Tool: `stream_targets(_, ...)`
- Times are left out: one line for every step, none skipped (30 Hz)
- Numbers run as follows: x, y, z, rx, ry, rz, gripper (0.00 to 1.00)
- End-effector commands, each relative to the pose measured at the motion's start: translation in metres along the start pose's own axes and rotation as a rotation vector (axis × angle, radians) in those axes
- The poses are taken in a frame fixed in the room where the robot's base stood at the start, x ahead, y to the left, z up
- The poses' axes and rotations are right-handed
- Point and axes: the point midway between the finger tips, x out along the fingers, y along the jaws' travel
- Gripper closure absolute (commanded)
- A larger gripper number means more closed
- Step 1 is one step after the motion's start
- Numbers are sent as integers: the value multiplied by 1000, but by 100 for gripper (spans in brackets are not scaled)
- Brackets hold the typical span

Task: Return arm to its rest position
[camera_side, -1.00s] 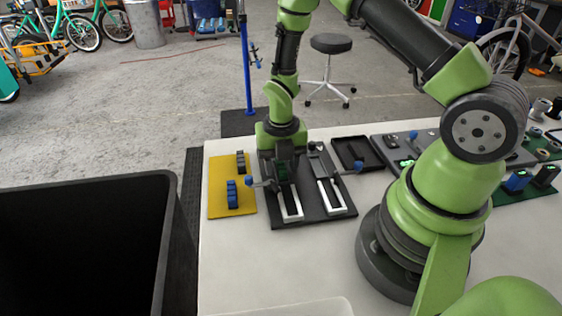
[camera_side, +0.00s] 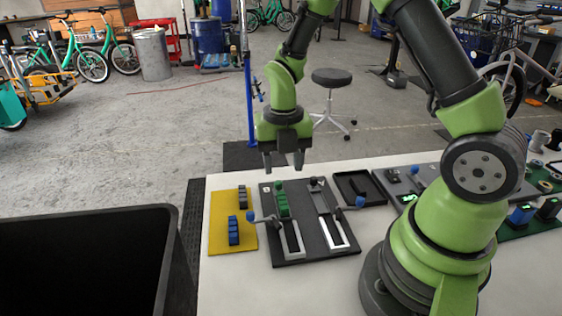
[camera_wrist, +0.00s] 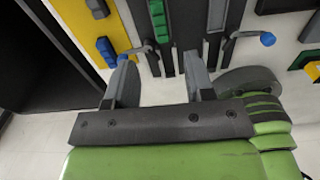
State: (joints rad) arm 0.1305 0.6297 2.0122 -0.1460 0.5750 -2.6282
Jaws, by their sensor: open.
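My gripper (camera_side: 284,161) is open and empty, raised above the far edge of a dark fixture board (camera_side: 290,258) in the side view. The gripper (camera_wrist: 157,75) also shows in the wrist view with its two fingers apart and nothing between them. A green block (camera_side: 282,205) sits in the left slot of the board, below the gripper; it also shows in the wrist view (camera_wrist: 158,20). The right slot (camera_side: 330,212) has a pale rail and no green block. Lever handles with blue knobs stand at the board's sides.
A yellow mat (camera_side: 218,238) left of the board bears a blue block (camera_side: 233,230) and a dark block (camera_side: 242,197). A black tray (camera_side: 349,184) lies to the right. A large black bin (camera_side: 170,225) stands front left. The air around the gripper is clear.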

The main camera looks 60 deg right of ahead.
Motion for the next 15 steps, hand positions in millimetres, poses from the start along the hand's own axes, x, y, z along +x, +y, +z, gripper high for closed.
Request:
stream_targets(-6, 0, 0, 18, -5, 5, 51)
stream_targets(-10, 1, -1, 41, -10, 10, 51)
stream_targets(-16, 1, -2, 89, -17, 20, 51)
stream_targets(-23, 2, -3, 137, -23, 29, 51)
stream_targets(-31, 2, -5, 198, -31, 42, 51)
stream_targets(-43, 3, -8, 294, -43, 65, 51)
stream_targets(-53, 3, -10, 377, -50, 85, 51)
stream_targets(-63, 2, -14, 467, -55, 107, 51)
stream_targets(-77, 2, -19, 595, -59, 141, 51)
stream_targets(-87, 1, -24, 695, -58, 167, 51)
stream_targets(-97, 0, -29, 794, -55, 194, 51)
stream_targets(-109, -2, -35, 923, -46, 232, 51)
stream_targets(-118, -4, -41, 1020, -36, 258, 51)
stream_targets(-127, -6, -46, 1117, -24, 288, 51)
stream_targets(-137, -9, -54, 1246, -1, 325, 51)
